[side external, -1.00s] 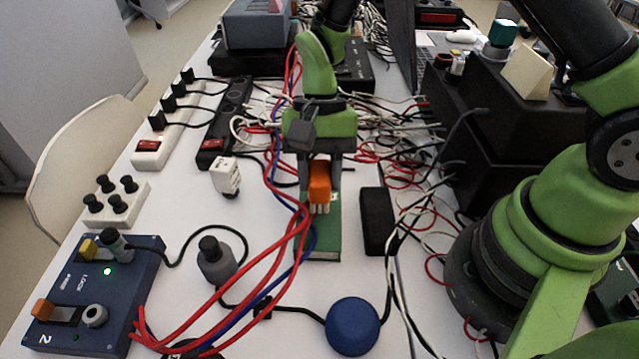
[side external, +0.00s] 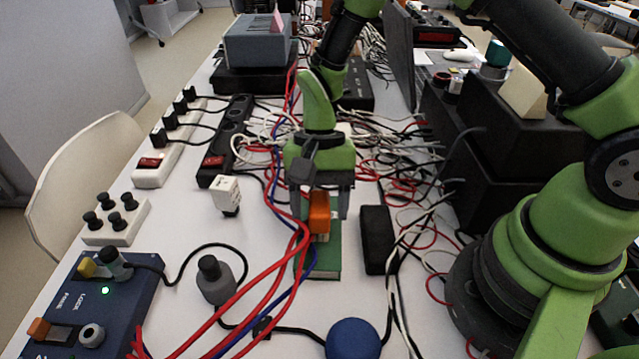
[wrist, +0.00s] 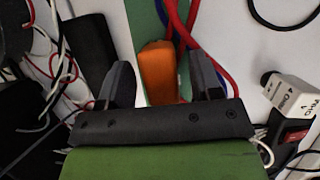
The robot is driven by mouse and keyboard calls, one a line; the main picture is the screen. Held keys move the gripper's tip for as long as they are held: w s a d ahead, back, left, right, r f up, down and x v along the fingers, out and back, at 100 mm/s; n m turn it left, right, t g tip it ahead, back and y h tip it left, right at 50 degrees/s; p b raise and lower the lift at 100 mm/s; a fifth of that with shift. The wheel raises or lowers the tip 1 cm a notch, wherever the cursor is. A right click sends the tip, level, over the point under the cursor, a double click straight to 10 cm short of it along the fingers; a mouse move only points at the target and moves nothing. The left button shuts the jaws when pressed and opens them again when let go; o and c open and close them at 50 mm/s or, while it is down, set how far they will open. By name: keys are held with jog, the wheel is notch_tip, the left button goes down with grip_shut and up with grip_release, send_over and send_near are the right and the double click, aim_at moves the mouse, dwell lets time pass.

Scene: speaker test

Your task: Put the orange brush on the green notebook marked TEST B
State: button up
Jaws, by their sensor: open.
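The orange brush (side external: 319,212) stands upright with its pale bristles down, over the green notebook (side external: 322,264); it appears to rest on the cover. My gripper (side external: 323,214) is open, with one finger on each side of the brush. In the wrist view, the brush (wrist: 158,70) shows between the two spread fingers of my gripper (wrist: 160,66), with gaps on both sides. A strip of the notebook (wrist: 146,20) shows beyond it. The marking TEST B cannot be read, and my gripper hides the notebook's far part.
Red and blue cables (side external: 285,285) run along the notebook's left edge. A black box (side external: 377,240) lies close on its right. A blue round knob (side external: 352,339) and a grey knob (side external: 215,280) stand nearer the camera. A white adapter (side external: 227,194) is at left. Tangled cables lie behind.

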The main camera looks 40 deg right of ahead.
jog(key=d+r+n+t, duration=0.1)
jog(key=d+r, duration=0.1)
jog(key=r, duration=0.7)
jog(key=d+r+t, duration=0.2)
jog(key=d+r, duration=0.1)
jog(key=r, duration=0.6)
jog(key=s+d+r+n+t, duration=0.1)
jog(key=s+r+n+t, duration=0.1)
jog(key=s, duration=0.4)
jog(key=s+d+r+n+t+h, duration=0.1)
jog(key=s+d+r+n+t, duration=0.1)
jog(key=s+r+t, duration=0.3)
jog(key=shift+s, duration=1.05)
